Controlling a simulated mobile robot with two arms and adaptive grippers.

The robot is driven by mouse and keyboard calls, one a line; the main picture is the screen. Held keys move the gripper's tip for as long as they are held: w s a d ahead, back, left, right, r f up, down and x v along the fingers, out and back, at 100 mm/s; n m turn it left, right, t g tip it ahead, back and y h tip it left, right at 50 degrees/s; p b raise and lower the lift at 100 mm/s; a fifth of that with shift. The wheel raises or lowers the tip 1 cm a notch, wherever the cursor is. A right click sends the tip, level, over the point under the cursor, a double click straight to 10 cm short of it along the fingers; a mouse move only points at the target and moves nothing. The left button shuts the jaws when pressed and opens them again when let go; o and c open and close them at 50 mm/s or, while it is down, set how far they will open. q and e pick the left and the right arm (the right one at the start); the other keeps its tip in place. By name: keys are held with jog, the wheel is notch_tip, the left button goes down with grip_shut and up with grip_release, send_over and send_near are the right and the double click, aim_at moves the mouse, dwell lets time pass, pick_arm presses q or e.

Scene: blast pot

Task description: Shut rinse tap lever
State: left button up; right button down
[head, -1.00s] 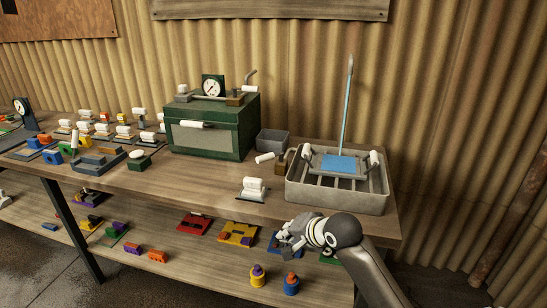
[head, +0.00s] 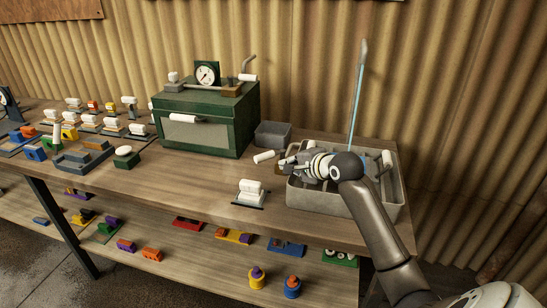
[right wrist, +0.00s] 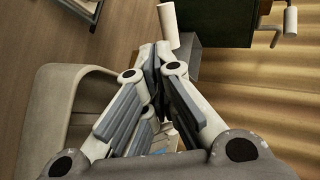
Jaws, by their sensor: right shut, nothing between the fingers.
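The rinse tap lever, a white cylindrical handle (head: 264,157), sticks out to the left beside the grey rinse tray (head: 305,199). Its brass-coloured block is mostly hidden by my right gripper (head: 286,161). That gripper is shut and empty, reaching across the tray with its fingertips just right of the handle. In the right wrist view a white cylinder, apparently the same handle (right wrist: 168,25), lies just beyond the closed fingertips (right wrist: 157,58). I cannot tell whether they touch. My left gripper is not in view.
A small grey bin (head: 272,135) stands behind the handle. A green cabinet (head: 205,128) with a gauge is to the left. A white-handled piece (head: 251,191) stands in front. A tall thin rod (head: 358,95) rises from the tray.

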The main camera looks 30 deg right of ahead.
send_near(268, 157)
notch_tip(268, 157, down, 2)
jog(key=w, duration=0.2)
jog(key=x, duration=0.3)
jog(key=shift+w+d+p, duration=0.15)
jog(key=shift+w+p, duration=0.15)
jog(key=shift+p, duration=0.05)
jog(key=shift+w+f, duration=0.1)
jog(key=shift+w, duration=0.3)
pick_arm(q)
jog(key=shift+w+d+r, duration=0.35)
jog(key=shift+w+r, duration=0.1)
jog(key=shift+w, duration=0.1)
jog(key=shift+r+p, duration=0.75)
pick_arm(e)
jog(key=shift+w+m+h, duration=0.2)
jog(key=shift+m+h, duration=0.2)
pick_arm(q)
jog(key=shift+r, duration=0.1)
pick_arm(e)
jog(key=shift+a, duration=0.2)
